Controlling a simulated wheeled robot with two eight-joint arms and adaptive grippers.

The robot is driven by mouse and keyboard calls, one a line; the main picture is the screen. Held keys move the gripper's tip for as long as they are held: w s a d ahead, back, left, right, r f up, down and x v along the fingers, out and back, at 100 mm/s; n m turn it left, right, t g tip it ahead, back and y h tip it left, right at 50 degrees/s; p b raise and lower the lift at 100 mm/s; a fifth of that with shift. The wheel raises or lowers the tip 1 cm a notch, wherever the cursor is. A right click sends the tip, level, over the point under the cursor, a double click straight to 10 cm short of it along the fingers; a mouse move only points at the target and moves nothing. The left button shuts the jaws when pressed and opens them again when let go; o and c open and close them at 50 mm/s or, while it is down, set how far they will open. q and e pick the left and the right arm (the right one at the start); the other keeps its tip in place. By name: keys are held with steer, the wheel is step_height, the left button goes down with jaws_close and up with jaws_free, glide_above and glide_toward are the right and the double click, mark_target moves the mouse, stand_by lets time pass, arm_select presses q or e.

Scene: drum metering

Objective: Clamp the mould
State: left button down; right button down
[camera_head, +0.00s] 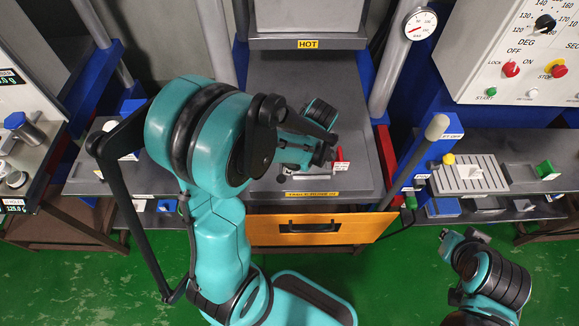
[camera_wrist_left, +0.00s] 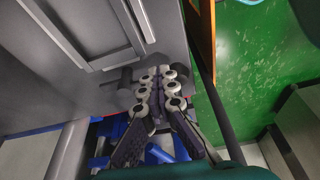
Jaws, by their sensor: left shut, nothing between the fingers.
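In the head view, my left gripper (camera_head: 318,152) is over the front right part of the grey press table (camera_head: 350,100), below the block labelled HOT (camera_head: 308,44). In the left wrist view its fingers (camera_wrist_left: 156,82) are together with nothing between them. Their tips are near a grey plate (camera_wrist_left: 60,50) with a raised rectangular outline and a short dark cylinder (camera_wrist_left: 125,78); I cannot tell whether they touch it. I cannot make out the mould for certain; my left arm hides much of the table. My right gripper (camera_head: 458,240) is at the lower right, over the green floor, its fingers unclear.
A long lever with a grey knob (camera_head: 437,127) rises right of the table. A small red tag (camera_head: 342,160) is beside the left gripper. An orange drawer front (camera_head: 310,229) is below the table. A control panel (camera_head: 515,50) is at the upper right, with side benches at both sides.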

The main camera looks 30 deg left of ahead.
arm_select(q)
steer(key=shift+s+a+m, duration=0.15)
steer(key=shift+s+m, duration=0.1)
steer(key=shift+m, duration=0.15)
steer(key=m, duration=0.1)
steer(key=s+a+m+t, duration=0.1)
steer(key=m, duration=0.1)
steer(key=shift+a, duration=0.15)
steer(key=a+m, duration=0.1)
steer(key=m, duration=0.1)
steer(key=s+a+m+t, duration=0.1)
steer(key=m, duration=0.1)
steer(key=shift+a+m+b, duration=0.15)
steer(key=shift+m+b, duration=0.2)
steer(key=shift+m, duration=0.05)
steer(key=a+m, duration=0.1)
steer(key=m, duration=0.1)
steer(key=a+m+t, duration=0.1)
steer(key=m, duration=0.1)
steer(key=shift+w+a+m+t, duration=0.1)
steer(key=shift+a+m+t, duration=0.05)
steer(key=shift+m+t, duration=0.15)
steer(key=m, duration=0.1)
steer(key=a+m+h, duration=0.1)
steer(key=shift+w+a+m+t+b, duration=0.2)
steer(key=shift+w+m+t+b, duration=0.05)
steer(key=shift+m+t+b, duration=0.05)
steer(key=shift+w+a, duration=0.25)
